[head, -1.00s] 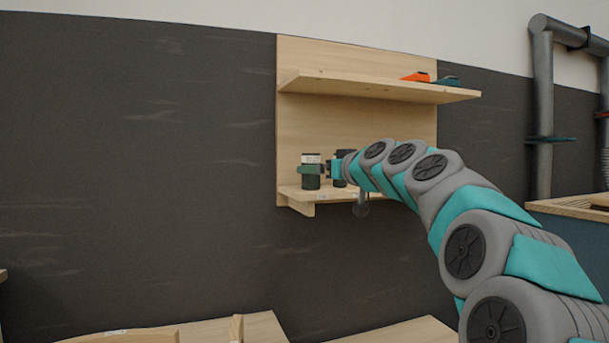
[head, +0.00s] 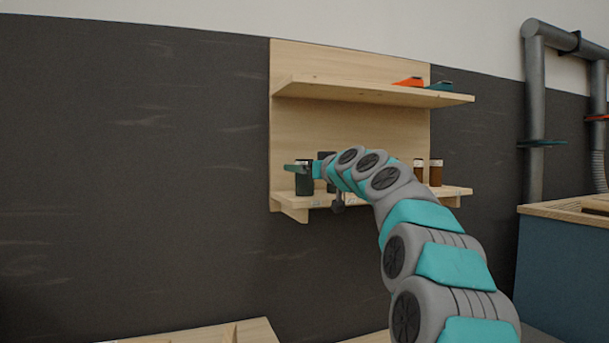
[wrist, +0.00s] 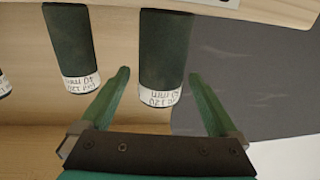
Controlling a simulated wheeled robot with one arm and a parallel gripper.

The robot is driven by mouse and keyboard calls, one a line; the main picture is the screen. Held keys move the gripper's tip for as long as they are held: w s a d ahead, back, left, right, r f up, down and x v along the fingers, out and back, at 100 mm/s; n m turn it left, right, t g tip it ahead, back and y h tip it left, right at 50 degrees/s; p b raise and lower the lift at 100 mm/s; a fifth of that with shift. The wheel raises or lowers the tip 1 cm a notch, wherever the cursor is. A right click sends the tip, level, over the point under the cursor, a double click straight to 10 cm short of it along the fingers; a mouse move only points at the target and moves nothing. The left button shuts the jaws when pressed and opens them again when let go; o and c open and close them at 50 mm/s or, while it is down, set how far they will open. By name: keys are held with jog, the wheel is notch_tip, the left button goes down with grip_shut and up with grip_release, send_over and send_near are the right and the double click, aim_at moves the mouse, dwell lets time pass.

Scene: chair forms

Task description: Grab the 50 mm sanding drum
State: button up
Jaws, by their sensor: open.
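A dark green sanding drum (head: 304,183) stands at the left end of the lower shelf. In the wrist view this drum (wrist: 165,45) shows between my fingers, with a white label band at its end. The label's writing is upside down and I cannot read its size surely. A second dark green drum (wrist: 68,42) is left of my left finger; it also shows partly behind my arm in the head view (head: 326,158). My gripper (wrist: 158,76) is open and empty, with its green fingers on either side of the first drum. I cannot tell whether they touch it.
The lower shelf (head: 455,191) also holds brown drums (head: 436,172) to the right, partly hidden by my arm. The upper shelf (head: 350,92) overhangs and holds an orange item (head: 408,82) and a teal one (head: 441,86). Left of the shelf unit is bare dark wall.

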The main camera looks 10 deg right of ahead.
jog(key=shift+w+a, duration=0.15)
jog(key=shift+w, duration=0.45)
jog(key=shift+c, duration=0.4)
grip_shut()
